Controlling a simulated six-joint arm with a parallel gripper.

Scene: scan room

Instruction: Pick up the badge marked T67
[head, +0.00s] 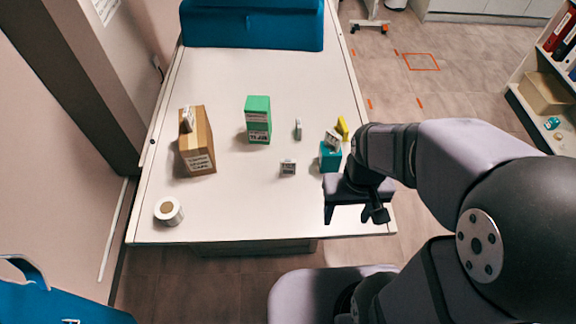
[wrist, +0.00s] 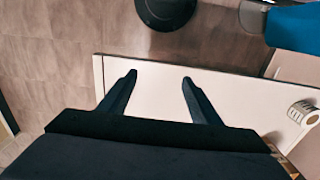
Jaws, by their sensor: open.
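Several small pale badge-like pieces are in the head view. One (head: 288,168) is on the white table, with dark marks on its face. Another (head: 298,128) stands edge-on behind it. One (head: 333,140) is on top of a teal box (head: 330,157), and one (head: 187,120) is on top of a brown box (head: 197,147). I cannot read T67 on any of them. My gripper (head: 354,213) is open and empty over the table's front right, to the right of the front badge. In the wrist view my gripper (wrist: 158,80) shows both fingers apart, with no badge between them.
The white table (head: 225,215) is bare at the front middle. A green box (head: 258,120) stands near its middle, a white roll (head: 168,211) at front left, and a yellow item (head: 342,127) behind the teal box. A blue block (head: 252,28) is at the back.

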